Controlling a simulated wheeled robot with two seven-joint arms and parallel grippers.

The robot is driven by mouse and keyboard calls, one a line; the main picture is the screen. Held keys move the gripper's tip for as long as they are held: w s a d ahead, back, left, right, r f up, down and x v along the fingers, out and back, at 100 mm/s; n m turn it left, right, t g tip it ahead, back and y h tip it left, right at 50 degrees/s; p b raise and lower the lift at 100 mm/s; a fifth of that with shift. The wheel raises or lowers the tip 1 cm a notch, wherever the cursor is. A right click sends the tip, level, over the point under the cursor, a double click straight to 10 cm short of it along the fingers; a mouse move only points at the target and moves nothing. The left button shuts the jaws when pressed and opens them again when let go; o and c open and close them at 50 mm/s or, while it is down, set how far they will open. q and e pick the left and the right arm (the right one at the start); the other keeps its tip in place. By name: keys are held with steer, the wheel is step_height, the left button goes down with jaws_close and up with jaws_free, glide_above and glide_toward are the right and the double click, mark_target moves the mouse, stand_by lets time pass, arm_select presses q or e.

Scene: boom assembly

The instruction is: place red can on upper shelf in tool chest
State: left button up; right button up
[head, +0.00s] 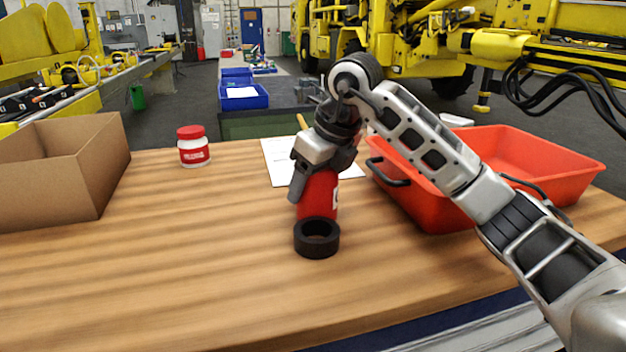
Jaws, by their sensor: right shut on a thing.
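A red can (318,197) with a white mark on its side stands near the middle of the wooden table. My right gripper (309,178) comes down from above and is shut on the can's upper part, hiding its top. The can's lower end is just behind or at a black ring (316,239); I cannot tell whether it touches the ring. My left gripper is not in view. No shelf that I can make out as the tool chest's upper shelf shows here.
A cardboard box (110,165) stands at the table's left. A white jar with a red lid (193,147) stands beside it. A red tray (420,205) lies at the right, under my right arm. White paper (280,163) lies behind the can. The table's front left is clear.

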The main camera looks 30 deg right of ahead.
steer(key=shift+f, duration=0.1)
steer(key=o, duration=1.2)
steer(key=shift+c, duration=0.2)
